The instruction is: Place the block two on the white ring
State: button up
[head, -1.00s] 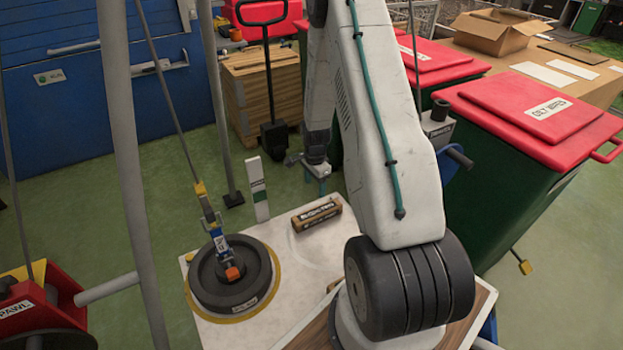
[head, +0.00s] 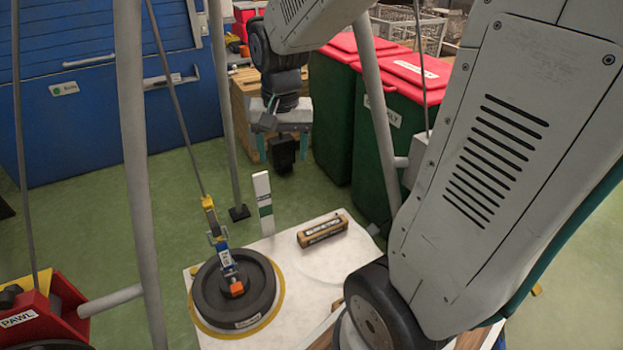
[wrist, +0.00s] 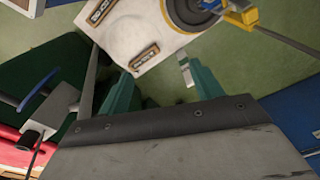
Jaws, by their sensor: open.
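A brown block with a dark printed label (head: 322,231) lies on the white board (head: 215,335), near its far edge. It also shows in the wrist view (wrist: 144,57). I cannot read which is block two. A faint pale ring (head: 303,268) is marked on the board by the first block. My gripper (head: 283,152) is open and empty, above and beyond the board's far edge; its teal fingers also show in the wrist view (wrist: 162,88).
A black disc (head: 205,290) with a yellow rim sits on the board, with a blue and yellow hook (head: 226,255) on a cable. A white-green post (head: 263,200) stands at the far edge. Tripod legs (head: 140,170) and red-lidded bins (head: 390,125) stand around.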

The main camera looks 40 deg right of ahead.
jog(key=s+a+r+n, duration=0.3)
jog(key=s, duration=0.5)
jog(key=s+a+r+n, duration=0.3)
jog(key=s+a+n, duration=0.1)
jog(key=s, duration=0.5)
jog(key=shift+a+n, duration=0.25)
jog(key=shift+n, duration=0.05)
jog(key=shift+w, duration=0.1)
